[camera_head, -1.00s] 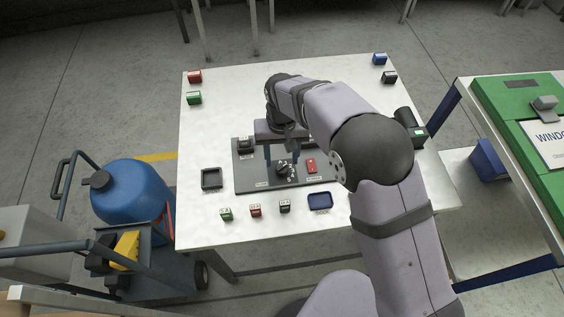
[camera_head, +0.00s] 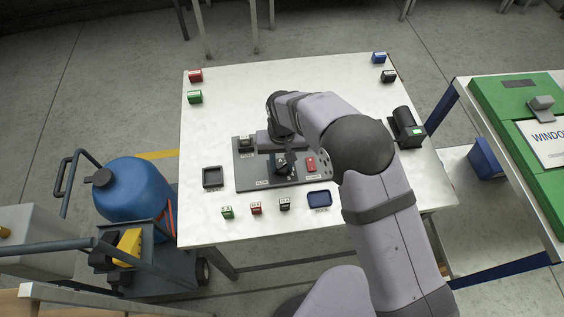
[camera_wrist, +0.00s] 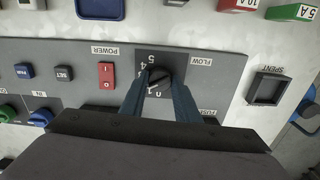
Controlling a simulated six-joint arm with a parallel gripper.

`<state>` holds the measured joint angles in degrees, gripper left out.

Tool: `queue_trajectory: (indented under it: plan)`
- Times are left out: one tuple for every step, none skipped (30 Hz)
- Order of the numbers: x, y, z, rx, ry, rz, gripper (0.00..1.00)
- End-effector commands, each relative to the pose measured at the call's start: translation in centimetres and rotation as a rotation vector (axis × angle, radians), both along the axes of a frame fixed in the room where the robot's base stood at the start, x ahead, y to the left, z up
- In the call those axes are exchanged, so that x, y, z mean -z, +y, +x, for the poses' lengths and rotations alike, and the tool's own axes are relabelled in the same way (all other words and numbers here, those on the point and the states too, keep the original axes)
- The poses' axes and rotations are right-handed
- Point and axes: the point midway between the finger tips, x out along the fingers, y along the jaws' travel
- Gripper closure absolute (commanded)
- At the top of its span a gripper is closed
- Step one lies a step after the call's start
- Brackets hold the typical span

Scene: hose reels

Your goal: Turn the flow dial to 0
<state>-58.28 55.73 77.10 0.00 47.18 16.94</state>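The flow dial is a black knob (camera_wrist: 160,80) on a small dark numbered plate beside the FLOW label (camera_wrist: 201,61) in the wrist view. The numbers 5 and 4 show on one side of it. I cannot read which number it points to. My gripper (camera_wrist: 158,77) points down at the panel, its two blue fingers on either side of the knob and close against it. In the head view my gripper (camera_head: 281,170) is low over the middle of the grey panel (camera_head: 246,180), and the fingers partly hide the dial.
An empty SPENT tray (camera_wrist: 268,89) lies to the right. Fuse blocks (camera_head: 256,208) and a blue tray (camera_head: 319,199) stand along the table's front.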

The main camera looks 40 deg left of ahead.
Motion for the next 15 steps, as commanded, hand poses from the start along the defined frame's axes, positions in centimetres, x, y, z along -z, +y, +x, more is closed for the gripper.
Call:
queue_trajectory:
  plan:
    - [-0.03, 0.01, 0.01, 0.000, 0.000, 0.000, 0.93]
    - [-0.04, 0.01, 0.01, -0.001, 0.000, 0.000, 0.93]
    - [-0.03, 0.01, 0.01, -0.003, 0.000, 0.000, 0.93]
    - [-0.03, 0.01, 0.01, -0.005, 0.000, 0.000, 0.93]
    - [-0.03, 0.01, 0.02, -0.009, 0.000, 0.000, 0.93]
    - [-0.02, 0.01, 0.02, -0.015, 0.000, 0.000, 0.93]
    - [-0.02, 0.01, 0.02, -0.022, 0.000, 0.000, 0.93]
    - [-0.01, 0.01, 0.02, -0.029, 0.000, 0.000, 0.93]
    - [-0.01, 0.02, 0.02, -0.041, -0.001, 0.001, 0.93]
    - [0.00, 0.03, 0.02, -0.052, -0.001, 0.001, 0.93]
    - [0.00, 0.03, 0.02, -0.064, -0.001, 0.001, 0.93]
    - [0.01, 0.03, 0.02, -0.083, -0.001, 0.001, 0.93]
    - [0.01, 0.04, 0.03, -0.099, -0.001, 0.001, 0.93]
    - [0.01, 0.05, 0.03, -0.116, -0.001, 0.001, 0.93]
    - [0.02, 0.06, 0.04, -0.142, -0.001, 0.001, 0.93]
